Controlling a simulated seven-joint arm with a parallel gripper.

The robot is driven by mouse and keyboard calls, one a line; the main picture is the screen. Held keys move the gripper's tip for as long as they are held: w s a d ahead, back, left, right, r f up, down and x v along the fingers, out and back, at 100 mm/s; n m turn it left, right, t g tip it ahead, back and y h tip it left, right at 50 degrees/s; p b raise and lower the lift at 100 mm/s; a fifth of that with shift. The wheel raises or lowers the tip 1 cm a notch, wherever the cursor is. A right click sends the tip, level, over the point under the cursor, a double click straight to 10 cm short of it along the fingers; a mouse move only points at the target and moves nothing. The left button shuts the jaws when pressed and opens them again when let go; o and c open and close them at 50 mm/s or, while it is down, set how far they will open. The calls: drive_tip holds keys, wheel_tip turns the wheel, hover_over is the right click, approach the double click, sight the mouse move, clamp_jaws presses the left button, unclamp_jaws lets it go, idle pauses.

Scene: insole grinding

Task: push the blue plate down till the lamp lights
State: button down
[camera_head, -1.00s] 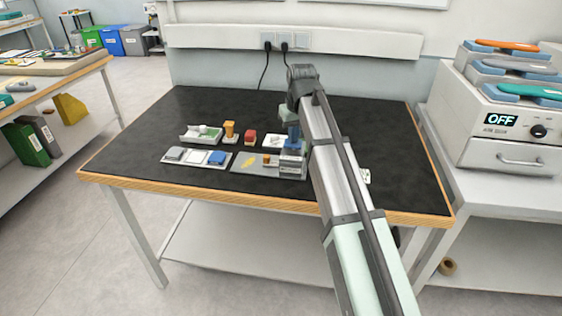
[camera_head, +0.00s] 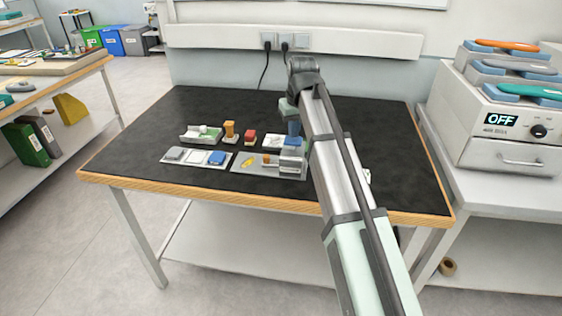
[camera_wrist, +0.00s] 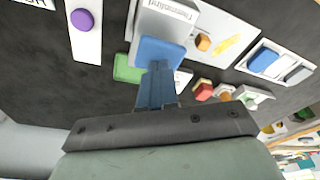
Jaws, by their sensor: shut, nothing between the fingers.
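The blue plate (camera_wrist: 158,52) tops a grey device with a printed label in the wrist view. In the head view the blue plate (camera_head: 291,141) shows below my gripper. My gripper (camera_wrist: 157,68) is shut and empty, its blue fingers pointing at the near edge of the plate. I cannot tell whether the fingertips touch it. Beside the device, on the same grey base (camera_head: 240,168), are an orange knob-like piece (camera_wrist: 203,42) and a yellow shape (camera_wrist: 228,46). I cannot tell for certain which is the lamp.
Left of the base is a pale tray (camera_head: 172,162) with grey, white and blue pieces. Behind stand a green-and-white holder (camera_head: 190,139), an orange stamp-like piece (camera_head: 230,131) and a red block (camera_head: 250,137). The black table (camera_head: 130,150) is clear at the left.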

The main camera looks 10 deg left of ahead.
wheel_tip(320, 180, up, 7)
idle(0.9)
